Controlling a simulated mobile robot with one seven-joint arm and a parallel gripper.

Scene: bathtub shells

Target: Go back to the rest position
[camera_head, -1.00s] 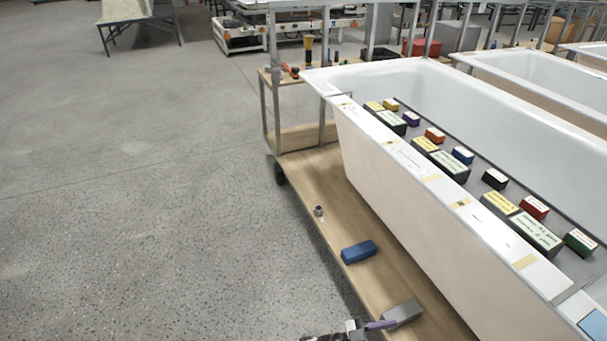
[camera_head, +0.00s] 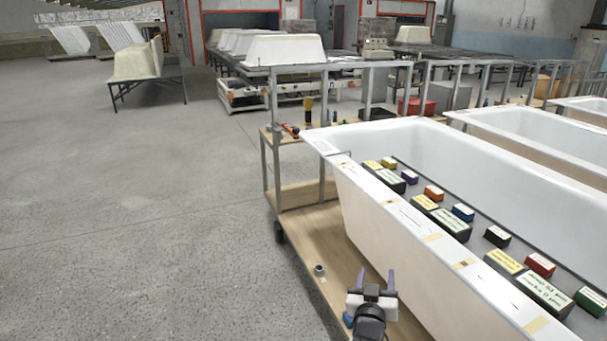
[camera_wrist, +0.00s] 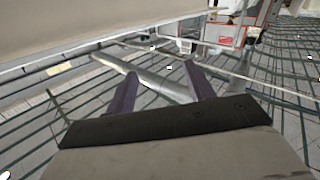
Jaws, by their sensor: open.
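My gripper (camera_head: 376,278) is in the lower middle of the head view, above the wooden cart deck and beside the near side wall of the white bathtub shell (camera_head: 392,232). Its two purple fingers stand apart with nothing between them. The fingers also show apart and empty in the wrist view (camera_wrist: 157,88). A blue block (camera_head: 347,320) on the deck is mostly hidden behind my gripper.
A small grey ring-shaped part (camera_head: 319,270) lies on the wooden deck (camera_head: 310,232). Several coloured, labelled blocks (camera_head: 448,221) sit on a dark strip in the tub. More tubs (camera_head: 530,135) stand at right. The concrete floor (camera_head: 130,220) at left is clear.

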